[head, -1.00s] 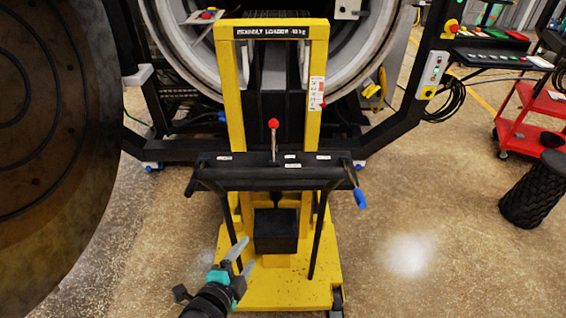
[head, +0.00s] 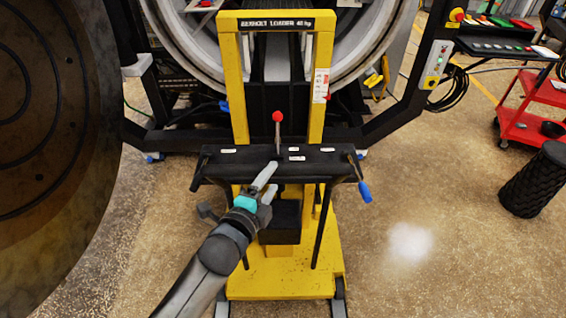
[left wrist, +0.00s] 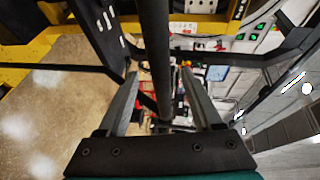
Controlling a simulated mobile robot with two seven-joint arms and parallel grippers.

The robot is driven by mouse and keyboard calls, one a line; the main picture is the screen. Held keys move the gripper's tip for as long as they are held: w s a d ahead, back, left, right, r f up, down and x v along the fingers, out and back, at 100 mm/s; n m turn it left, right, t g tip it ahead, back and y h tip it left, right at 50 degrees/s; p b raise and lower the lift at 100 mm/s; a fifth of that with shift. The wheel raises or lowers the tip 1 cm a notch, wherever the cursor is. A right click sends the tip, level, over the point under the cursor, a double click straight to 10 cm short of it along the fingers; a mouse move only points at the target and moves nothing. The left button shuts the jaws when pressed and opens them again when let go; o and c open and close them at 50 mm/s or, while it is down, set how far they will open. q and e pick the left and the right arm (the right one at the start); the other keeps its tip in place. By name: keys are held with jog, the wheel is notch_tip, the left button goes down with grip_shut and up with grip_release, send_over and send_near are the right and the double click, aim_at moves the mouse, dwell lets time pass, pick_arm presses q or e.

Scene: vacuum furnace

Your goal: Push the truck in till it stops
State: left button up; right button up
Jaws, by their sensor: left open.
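The truck is a yellow loader (head: 238,90) with a label on its top beam. It stands upright in front of the round furnace mouth (head: 345,75). A black crossbar panel (head: 325,160) with a red-knobbed lever (head: 278,130) spans its near side. My left gripper (head: 268,181) is open at the middle of this crossbar, below the lever. In the left wrist view, a dark bar (left wrist: 155,40) runs between the spread fingers of the gripper (left wrist: 160,76); I cannot tell whether they touch it. My right gripper is not in view.
A large round door (head: 55,130) stands open at the left. The floor (head: 420,240) between is clear.

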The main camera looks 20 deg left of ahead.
pick_arm(q)
jog(key=x, duration=0.8)
jog(key=shift+b, duration=0.35)
jog(key=shift+c, duration=0.4)
grip_shut()
dwell(0.6)
